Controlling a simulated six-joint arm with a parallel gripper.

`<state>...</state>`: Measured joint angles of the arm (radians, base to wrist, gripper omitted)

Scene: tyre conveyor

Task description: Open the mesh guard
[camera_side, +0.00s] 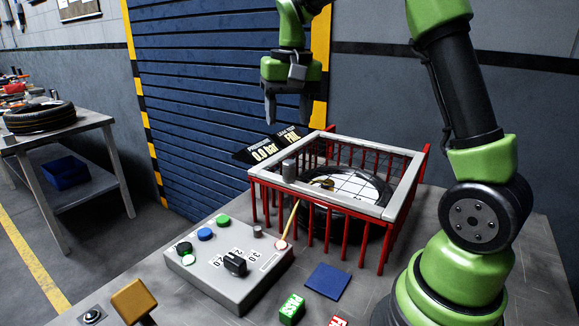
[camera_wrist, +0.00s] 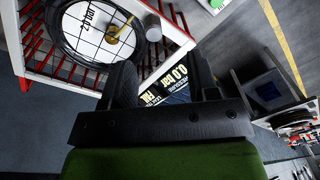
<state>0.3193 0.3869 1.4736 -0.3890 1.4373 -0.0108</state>
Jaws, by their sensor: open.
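The mesh guard (camera_side: 345,206) is a cage of upright red bars with a flat grey frame on top. Thin grid lines show across its opening. A grey cylindrical knob (camera_side: 289,171) stands on the frame's left corner; it also shows in the wrist view (camera_wrist: 152,27). A black tyre (camera_side: 345,230) with a white centre lies inside the guard. My gripper (camera_side: 287,110) is open and empty, pointing down, above and behind the guard's back left side, apart from it. In the wrist view, my gripper (camera_wrist: 163,82) shows its fingers spread below the knob.
A control box (camera_side: 226,265) with buttons stands in front left. A lit display (camera_side: 268,146) reads 0.0 bar and FAIL behind the guard. A blue square (camera_side: 328,281) and a green PASS block (camera_side: 291,309) lie in front. A side table (camera_side: 60,140) holds another tyre.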

